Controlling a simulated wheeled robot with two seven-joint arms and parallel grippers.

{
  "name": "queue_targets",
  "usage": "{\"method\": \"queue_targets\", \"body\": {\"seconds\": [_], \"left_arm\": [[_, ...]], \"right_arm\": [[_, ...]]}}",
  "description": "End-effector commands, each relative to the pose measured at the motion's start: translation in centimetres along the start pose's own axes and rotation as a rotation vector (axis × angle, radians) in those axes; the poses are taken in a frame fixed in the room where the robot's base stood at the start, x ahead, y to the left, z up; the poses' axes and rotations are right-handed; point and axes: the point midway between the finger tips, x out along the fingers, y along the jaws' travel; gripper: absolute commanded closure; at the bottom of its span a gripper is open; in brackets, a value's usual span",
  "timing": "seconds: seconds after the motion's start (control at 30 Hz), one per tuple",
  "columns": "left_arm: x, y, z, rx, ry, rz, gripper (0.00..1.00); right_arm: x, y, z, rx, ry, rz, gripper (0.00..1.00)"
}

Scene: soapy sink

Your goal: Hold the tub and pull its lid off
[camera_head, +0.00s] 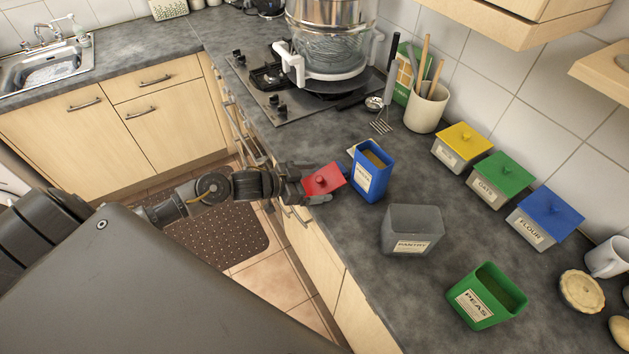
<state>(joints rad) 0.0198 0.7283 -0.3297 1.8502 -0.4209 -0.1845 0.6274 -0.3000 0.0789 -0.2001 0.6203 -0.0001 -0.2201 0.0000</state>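A red square lid with a small knob (327,177) is at my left gripper (318,188), at the counter's front edge. A grey tub labelled PANTRY (411,230) and an open green tub labelled PEAS (486,296) stand nearer on the counter. My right gripper is not in view.
Lidded containers in yellow (463,146), green (499,179) and blue (544,218) line the wall. A utensil crock (426,109) and a hob with a large pot (330,36) are farther back. A pie (581,291) and mug (607,257) are at right. Bare counter surrounds the grey tub.

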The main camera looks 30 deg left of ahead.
Motion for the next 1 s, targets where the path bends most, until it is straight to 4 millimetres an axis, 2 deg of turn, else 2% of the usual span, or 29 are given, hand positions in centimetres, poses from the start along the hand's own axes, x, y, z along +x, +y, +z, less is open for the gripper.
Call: {"method": "queue_targets", "body": {"seconds": [0.27,0.4,0.47,0.67,0.8,1.0], "left_arm": [[0.0,0.0,0.1,0.0,0.0,0.0,0.05],[0.1,0.0,0.4,0.002,0.001,0.0,0.05],[-1.2,-0.1,0.3,0.003,-0.002,-0.001,0.05],[-5.5,0.0,0.9,0.006,-0.005,0.002,0.05],[-8.2,0.0,0.5,0.003,-0.005,0.003,0.05],[-10.2,-0.1,0.3,0.0,-0.002,0.0,0.05]], "right_arm": [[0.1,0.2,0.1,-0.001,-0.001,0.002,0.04],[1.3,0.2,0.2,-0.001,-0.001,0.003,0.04],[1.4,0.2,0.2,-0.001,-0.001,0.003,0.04],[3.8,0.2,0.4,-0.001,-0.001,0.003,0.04],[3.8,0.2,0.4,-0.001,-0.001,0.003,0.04],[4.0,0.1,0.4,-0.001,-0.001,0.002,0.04]]}}
